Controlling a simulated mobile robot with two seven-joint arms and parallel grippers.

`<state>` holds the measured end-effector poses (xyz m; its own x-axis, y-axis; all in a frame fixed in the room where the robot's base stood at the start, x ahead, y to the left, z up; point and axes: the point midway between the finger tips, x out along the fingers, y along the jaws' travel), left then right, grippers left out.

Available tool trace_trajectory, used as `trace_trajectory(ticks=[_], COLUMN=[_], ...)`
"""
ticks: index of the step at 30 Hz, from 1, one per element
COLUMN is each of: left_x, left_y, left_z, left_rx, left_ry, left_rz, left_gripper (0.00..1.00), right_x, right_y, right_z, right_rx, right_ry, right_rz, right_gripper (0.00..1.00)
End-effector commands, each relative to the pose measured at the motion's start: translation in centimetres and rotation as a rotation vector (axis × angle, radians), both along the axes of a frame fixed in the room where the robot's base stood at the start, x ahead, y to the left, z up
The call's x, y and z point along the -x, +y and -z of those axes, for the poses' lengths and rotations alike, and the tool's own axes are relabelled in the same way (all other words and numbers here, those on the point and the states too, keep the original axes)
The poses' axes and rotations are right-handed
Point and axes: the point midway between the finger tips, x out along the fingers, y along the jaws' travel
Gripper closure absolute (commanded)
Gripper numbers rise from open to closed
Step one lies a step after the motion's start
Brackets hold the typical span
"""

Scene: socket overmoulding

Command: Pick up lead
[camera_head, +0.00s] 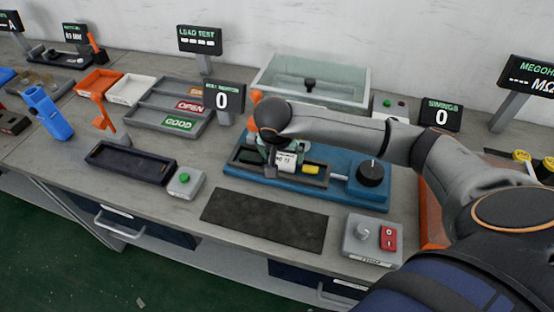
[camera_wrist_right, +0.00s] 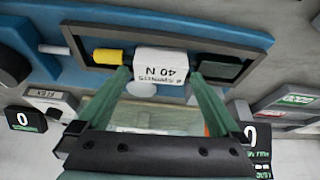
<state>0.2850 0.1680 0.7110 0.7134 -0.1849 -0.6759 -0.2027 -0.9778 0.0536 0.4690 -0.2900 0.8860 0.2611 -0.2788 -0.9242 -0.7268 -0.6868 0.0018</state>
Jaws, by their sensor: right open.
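My right gripper (camera_head: 278,150) reaches down over a blue fixture (camera_head: 345,197) in the head view. I cannot tell whether the fingers touch the block. The block sits in a dark tray on the blue fixture, beside a yellow cylinder (camera_wrist_right: 107,56). The yellow cylinder also shows in the head view (camera_head: 311,170). I cannot make out a lead for sure. My left gripper is not in view.
A dark mat (camera_head: 264,220) lies in front of the fixture, with a switch box (camera_head: 373,241) to its right. A black tray (camera_head: 130,163) and a green-button box (camera_head: 184,183) stand left. Sorting trays (camera_head: 180,124) and a clear-walled bin (camera_head: 340,80) are behind.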

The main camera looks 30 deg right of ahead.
Motion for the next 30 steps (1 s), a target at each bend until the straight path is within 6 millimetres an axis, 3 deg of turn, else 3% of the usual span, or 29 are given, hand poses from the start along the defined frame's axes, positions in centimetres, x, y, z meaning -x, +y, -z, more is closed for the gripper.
trace_trajectory(ticks=[4, 12, 30], left_x=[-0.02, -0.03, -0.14], left_y=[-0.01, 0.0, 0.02], left_z=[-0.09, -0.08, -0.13], left_rx=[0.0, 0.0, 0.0], left_ry=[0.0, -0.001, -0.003], left_rz=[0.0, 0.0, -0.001], left_gripper=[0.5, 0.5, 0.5], right_x=[-0.43, -0.52, -0.52], right_y=[-0.47, -0.52, -0.54], right_z=[1.4, 1.6, 1.54], right_rx=[-0.001, -0.001, -0.001], right_ry=[-0.001, -0.002, -0.003], right_rz=[0.002, 0.0, 0.001], right_gripper=[0.0, 0.01, 0.69])
